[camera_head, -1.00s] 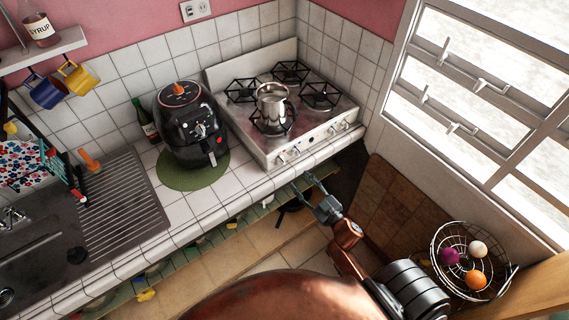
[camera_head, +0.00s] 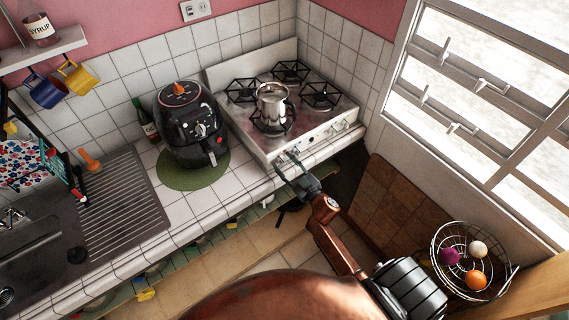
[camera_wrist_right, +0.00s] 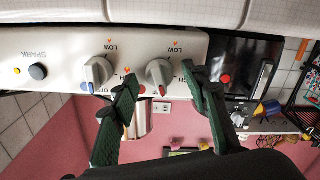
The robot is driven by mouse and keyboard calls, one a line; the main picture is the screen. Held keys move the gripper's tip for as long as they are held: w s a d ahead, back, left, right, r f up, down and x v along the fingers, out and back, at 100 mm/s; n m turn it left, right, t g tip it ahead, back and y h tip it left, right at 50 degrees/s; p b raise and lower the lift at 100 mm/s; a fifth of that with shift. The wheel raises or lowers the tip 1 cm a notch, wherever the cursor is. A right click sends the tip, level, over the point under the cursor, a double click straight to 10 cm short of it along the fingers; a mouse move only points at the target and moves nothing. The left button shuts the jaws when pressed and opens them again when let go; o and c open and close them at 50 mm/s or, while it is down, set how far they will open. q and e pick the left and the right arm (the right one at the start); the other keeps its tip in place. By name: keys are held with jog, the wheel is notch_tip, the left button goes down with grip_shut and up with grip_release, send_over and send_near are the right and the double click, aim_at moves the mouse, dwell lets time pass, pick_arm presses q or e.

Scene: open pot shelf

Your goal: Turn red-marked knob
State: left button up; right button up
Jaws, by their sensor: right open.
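The red-marked knob (camera_wrist_right: 158,72) is a metal knob with a red tip on the stove's white front panel (camera_wrist_right: 55,50). It stands beside a blue-marked knob (camera_wrist_right: 97,70), which is to its left in the wrist view. My right gripper (camera_wrist_right: 160,80) is open, with one green-black finger on each side of the red-marked knob. The left finger lies between the two knobs. I cannot tell whether either finger touches a knob. In the head view, my right gripper (camera_head: 288,163) is at the stove's left front edge and covers part of the knobs. My left gripper is out of view.
A metal pot (camera_head: 272,101) sits on a front burner of the stove (camera_head: 330,118). A black air fryer (camera_head: 190,125) stands close by on a green mat (camera_head: 180,180). A wire fruit basket (camera_head: 505,280) is at lower right. The tiled counter edge lies below the knobs.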

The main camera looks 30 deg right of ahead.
jog(key=shift+c, duration=0.7)
jog(key=c, duration=1)
jog(key=shift+n, duration=2.8)
jog(key=o, duration=1.1)
jog(key=shift+o, duration=0.2)
